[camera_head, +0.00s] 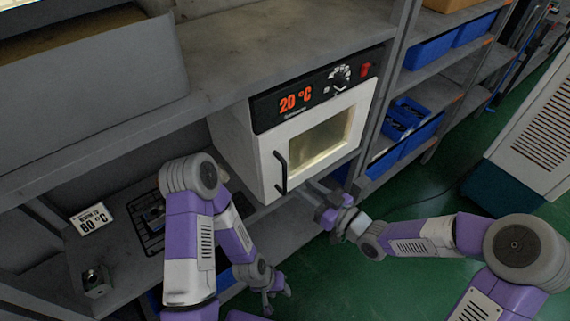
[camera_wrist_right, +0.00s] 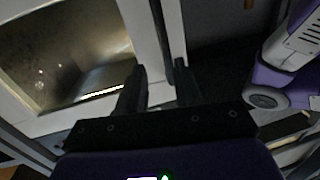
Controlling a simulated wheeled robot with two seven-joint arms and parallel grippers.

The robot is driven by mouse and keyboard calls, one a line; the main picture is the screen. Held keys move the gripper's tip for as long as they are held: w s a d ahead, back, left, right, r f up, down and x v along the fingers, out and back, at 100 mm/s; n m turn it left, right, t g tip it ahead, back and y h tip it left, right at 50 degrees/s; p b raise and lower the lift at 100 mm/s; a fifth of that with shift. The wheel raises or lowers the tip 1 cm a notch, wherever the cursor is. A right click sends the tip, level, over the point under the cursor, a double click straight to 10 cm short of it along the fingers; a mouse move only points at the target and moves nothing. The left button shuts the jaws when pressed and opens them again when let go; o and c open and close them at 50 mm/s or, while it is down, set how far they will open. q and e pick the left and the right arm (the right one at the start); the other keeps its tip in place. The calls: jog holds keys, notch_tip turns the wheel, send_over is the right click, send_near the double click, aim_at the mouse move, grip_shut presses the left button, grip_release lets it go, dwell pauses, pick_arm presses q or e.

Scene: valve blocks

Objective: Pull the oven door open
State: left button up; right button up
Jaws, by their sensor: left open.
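The white oven (camera_head: 300,125) sits on a shelf, and its door with a glass window (camera_head: 318,140) looks shut. The dark vertical door handle (camera_head: 281,172) is on the left side of the door. My right gripper (camera_head: 308,190) is open in front of the lower door, right of the handle's lower end. In the right wrist view, the handle (camera_wrist_right: 159,38) lines up with the gap between the two open fingers (camera_wrist_right: 160,78); I cannot tell whether they touch it. My left gripper (camera_head: 273,304) is open and empty, low in front of the shelf.
The oven panel (camera_head: 318,90) shows 20 °C. A sign (camera_head: 92,219) reading 80 °C, a black wire rack (camera_head: 150,235) and a metal block (camera_head: 96,281) are on the left shelf. Blue bins (camera_head: 410,130) fill the right shelves. Green floor (camera_head: 405,195) is open at the right.

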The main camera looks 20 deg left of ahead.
aim_at(286, 174)
jog(key=shift+a+r+n+g+y, duration=0.4)
jog(key=shift+a+r+n, duration=0.1)
jog(key=shift+a+r, duration=0.4)
jog(key=x, duration=0.6)
jog(key=shift+w+a, duration=0.1)
jog(key=shift+w, duration=0.15)
jog(key=shift+f, duration=0.1)
grip_shut()
